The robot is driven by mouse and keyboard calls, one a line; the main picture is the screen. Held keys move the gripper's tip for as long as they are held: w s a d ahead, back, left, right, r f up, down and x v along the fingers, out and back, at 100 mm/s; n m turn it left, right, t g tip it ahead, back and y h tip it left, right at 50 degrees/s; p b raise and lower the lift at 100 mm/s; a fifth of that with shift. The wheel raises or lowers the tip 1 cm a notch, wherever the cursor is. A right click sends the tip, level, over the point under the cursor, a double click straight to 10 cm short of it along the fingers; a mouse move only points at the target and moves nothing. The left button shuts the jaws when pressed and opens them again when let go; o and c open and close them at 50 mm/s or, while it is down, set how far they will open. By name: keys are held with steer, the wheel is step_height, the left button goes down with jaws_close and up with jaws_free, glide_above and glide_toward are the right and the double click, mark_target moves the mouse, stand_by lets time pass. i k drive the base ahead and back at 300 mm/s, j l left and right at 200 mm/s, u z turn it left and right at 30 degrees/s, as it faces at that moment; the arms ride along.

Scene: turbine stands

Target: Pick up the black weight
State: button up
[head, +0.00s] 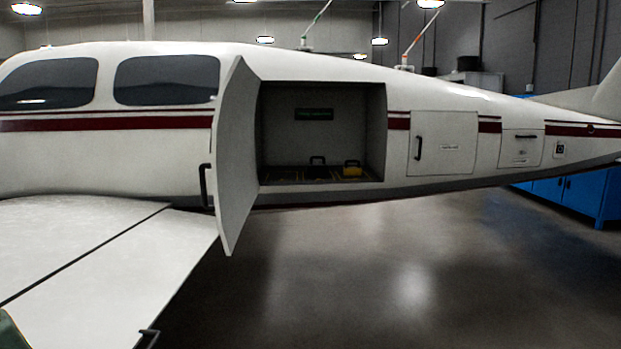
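The black weight (317,172) sits on the floor of the open compartment in the side of a white aircraft. Its dark handle stands up above it, and its body is hard to make out against the dark compartment floor. A yellow weight (352,170) with a dark handle sits just to its right. My gripper is not in view.
The open compartment door (236,160) stands out to the left of the opening. The white wing (100,255) fills the lower left, with a small dark handle-like part (148,339) at its edge. Closed panels (443,142) lie right of the compartment. The floor (400,280) in front is clear.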

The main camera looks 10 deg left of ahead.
mark_target(312, 169)
steer(key=i+l+u, duration=0.25)
steer(key=i, duration=0.7)
steer(key=i+l+u, duration=0.3)
steer(key=i+l, duration=0.35)
steer(key=i, duration=0.25)
steer(key=i+l+u, duration=0.25)
steer(key=i+l, duration=0.5)
steer(key=i+l+u, duration=0.1)
steer(key=i, duration=0.25)
steer(key=i+l, duration=0.3)
steer(key=i+j, duration=0.6)
steer(key=i, duration=0.15)
steer(key=j+u, duration=0.05)
